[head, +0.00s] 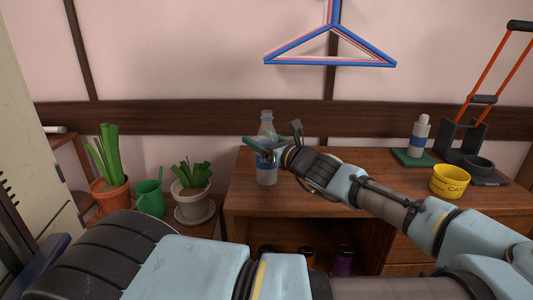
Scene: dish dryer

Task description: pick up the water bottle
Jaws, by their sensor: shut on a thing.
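The water bottle (267,129) is clear with a blue band and a pale cap. It is upright at the left end of the wooden desk, in the head view. My gripper (264,149) reaches in from the right and is shut on the bottle around its middle. The fingers and wrist hide part of the bottle's side. I cannot tell whether its base touches the desk top or is slightly above it.
The desk (310,196) also bears a small white bottle (421,135) on a green mat, a yellow bowl (449,181) and a dark-based stand with orange rails (462,135). Left are potted plants (191,193) and a green watering can (149,198). Hangers (330,55) hang above.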

